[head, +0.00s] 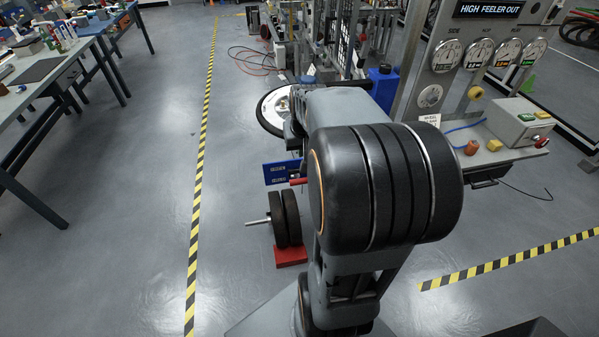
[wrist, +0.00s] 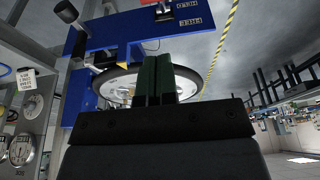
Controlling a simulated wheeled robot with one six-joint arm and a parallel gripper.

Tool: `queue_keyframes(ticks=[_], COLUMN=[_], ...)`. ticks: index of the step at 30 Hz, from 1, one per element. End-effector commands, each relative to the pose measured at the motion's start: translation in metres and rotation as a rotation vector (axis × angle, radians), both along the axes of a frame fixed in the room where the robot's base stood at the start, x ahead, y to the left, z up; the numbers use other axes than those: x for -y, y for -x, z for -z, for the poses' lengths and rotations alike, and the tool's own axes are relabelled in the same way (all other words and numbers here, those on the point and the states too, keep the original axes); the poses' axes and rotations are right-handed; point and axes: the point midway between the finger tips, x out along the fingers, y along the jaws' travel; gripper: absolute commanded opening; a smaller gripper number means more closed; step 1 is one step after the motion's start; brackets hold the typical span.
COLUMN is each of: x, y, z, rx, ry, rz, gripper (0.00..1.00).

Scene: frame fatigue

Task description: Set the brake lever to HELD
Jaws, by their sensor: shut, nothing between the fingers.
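A blue plate (head: 280,172) with small label plates stands beyond my arm in the head view, left of the arm's big joint. A red handle-like piece (head: 298,181) shows at its lower right edge. In the wrist view the blue plate (wrist: 110,35) fills the top, with two label plates (wrist: 188,13) reading upside down. A dark small part (wrist: 163,11) sits beside them; I cannot tell whether it is the brake lever. My gripper (wrist: 158,58) has its green fingers together, empty, in front of a wheel-like disc (wrist: 120,86). My arm hides the gripper in the head view.
Black weight discs (head: 285,219) on a rod stand by a red block (head: 291,256) on the floor. A gauge panel (head: 485,50) and a bench with a control box (head: 518,122) are at right. Worktables (head: 35,70) are at left.

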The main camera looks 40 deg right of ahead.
Motion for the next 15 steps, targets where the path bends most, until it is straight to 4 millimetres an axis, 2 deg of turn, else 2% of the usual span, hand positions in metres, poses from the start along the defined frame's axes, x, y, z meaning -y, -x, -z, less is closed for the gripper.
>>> queue_keyframes(ticks=[8, 15], x=[0.0, 0.004], y=[-0.001, -0.01], z=[0.006, 0.04], rx=[-0.002, -0.006], ry=[-0.001, -0.004], rz=[-0.001, -0.001], gripper=[0.0, 0.0])
